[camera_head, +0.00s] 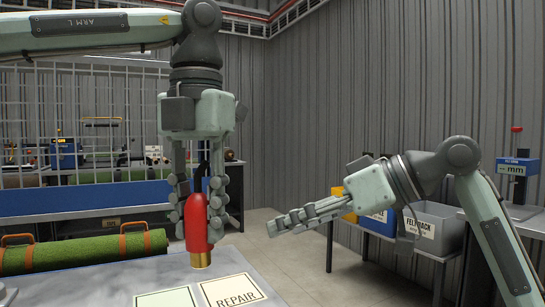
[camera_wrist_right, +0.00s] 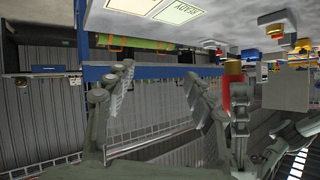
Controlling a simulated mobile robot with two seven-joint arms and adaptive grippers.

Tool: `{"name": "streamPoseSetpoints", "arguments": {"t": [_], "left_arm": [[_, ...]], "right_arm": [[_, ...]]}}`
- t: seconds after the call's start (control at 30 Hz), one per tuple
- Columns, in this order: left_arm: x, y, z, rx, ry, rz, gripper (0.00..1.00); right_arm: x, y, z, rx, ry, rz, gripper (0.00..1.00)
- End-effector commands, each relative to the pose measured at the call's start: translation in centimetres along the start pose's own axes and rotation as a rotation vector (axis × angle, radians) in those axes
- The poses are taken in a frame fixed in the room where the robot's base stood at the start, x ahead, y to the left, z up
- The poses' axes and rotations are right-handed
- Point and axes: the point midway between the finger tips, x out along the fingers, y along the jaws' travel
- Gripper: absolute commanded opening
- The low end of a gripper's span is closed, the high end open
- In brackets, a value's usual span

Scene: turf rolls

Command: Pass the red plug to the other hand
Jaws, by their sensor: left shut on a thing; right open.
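The red plug (camera_head: 196,228) is upright, with a gold-coloured lower end, above the grey table in the head view. My left gripper (camera_head: 202,205) points down and is shut on the plug, its fingers on either side. My right gripper (camera_head: 278,225) is open and empty, to the right of the plug and apart from it, its fingers pointing left. In the right wrist view my right gripper's fingers (camera_wrist_right: 158,76) are spread with nothing between them. The plug (camera_wrist_right: 226,93) shows there just right of them, partly hidden, the scene appearing upside down.
The grey table (camera_head: 120,282) has a pale green card (camera_head: 165,299) and a REPAIR card (camera_head: 232,291) under the plug. A green turf roll (camera_head: 85,252) with orange straps lies behind at left. Grey bins (camera_head: 435,226) stand at right. The space between the grippers is clear.

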Motion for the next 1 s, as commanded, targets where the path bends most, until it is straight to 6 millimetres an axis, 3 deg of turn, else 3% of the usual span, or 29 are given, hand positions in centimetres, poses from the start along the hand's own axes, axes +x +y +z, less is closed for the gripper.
{"name": "streamPoseSetpoints", "arguments": {"t": [0.03, 0.2, 0.3, 0.47, 0.67, 1.0], "left_arm": [[0.0, 0.0, 0.0, 0.000, -0.001, 0.000, 0.00], [0.0, 0.0, 0.0, 0.000, -0.001, 0.000, 0.00], [0.0, 0.0, 0.0, 0.000, -0.001, 0.000, 0.00], [0.0, 0.0, 0.0, 0.000, -0.001, 0.000, 0.00], [0.0, 0.0, 0.0, 0.000, -0.001, 0.000, 0.00], [0.0, 0.0, 0.0, 0.000, -0.001, 0.000, 0.00]], "right_arm": [[-1.2, -2.3, -1.9, -0.067, -0.009, -0.017, 0.54], [-4.2, -8.7, -4.7, -0.232, -0.067, -0.073, 0.54], [-5.3, -11.1, -5.4, -0.295, -0.098, -0.089, 0.54], [-6.1, -12.9, -5.7, -0.344, -0.124, -0.100, 0.54], [-4.4, -13.4, -5.4, -0.350, -0.129, -0.106, 0.54], [1.9, -13.8, -4.5, -0.348, -0.127, -0.105, 0.54]]}}
